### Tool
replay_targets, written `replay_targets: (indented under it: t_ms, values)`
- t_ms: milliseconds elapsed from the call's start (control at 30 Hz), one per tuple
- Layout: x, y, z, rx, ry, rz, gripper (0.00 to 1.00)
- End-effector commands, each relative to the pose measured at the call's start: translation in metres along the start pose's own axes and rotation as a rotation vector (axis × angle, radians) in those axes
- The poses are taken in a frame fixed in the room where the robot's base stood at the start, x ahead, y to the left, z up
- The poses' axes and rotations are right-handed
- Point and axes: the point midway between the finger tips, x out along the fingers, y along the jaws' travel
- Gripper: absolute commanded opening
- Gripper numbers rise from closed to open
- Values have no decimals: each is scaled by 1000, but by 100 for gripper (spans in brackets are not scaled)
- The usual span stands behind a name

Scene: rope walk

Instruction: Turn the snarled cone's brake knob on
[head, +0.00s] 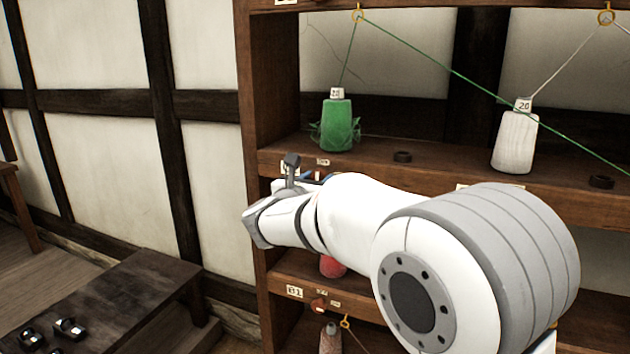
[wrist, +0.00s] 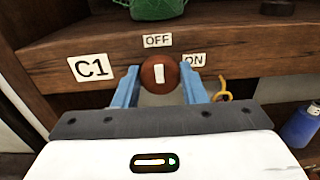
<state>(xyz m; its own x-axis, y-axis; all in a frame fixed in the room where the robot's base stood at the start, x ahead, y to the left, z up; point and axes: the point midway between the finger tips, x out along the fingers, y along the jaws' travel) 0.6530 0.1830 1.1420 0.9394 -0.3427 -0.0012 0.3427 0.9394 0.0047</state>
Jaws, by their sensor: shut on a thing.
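The snarled green cone (head: 337,125) stands on the upper shelf in the head view, with loose loops of thread around its lower part. Its base also shows at the top of the wrist view (wrist: 157,9). Below it on the shelf's front edge is the round brown brake knob (wrist: 153,83), beside the C1 label (wrist: 90,67). The knob's white mark points up at the OFF label (wrist: 158,41); the ON label (wrist: 194,60) is to the upper right. My gripper (wrist: 161,88) is shut on the knob, one blue finger on each side. In the head view my arm partly hides this spot.
A white cone (head: 515,141) stands farther right on the same shelf. Green thread runs from a yellow ring (head: 358,15) down to the right. A yellow hook (wrist: 228,90) hangs just right of my fingers. A low dark bench (head: 125,295) stands at the lower left.

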Motion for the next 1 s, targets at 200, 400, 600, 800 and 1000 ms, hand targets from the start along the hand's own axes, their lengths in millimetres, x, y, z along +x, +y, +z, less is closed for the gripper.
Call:
replay_targets:
  t_ms: [200,400,600,800,1000]
  values:
    - [0,0,-1,38,-2,9,15]
    - [0,-1,-4,145,-3,9,15]
    - [0,-1,-6,318,-3,8,15]
    - [0,-2,-6,509,-3,9,15]
    - [1,-2,-5,700,-2,8,15]
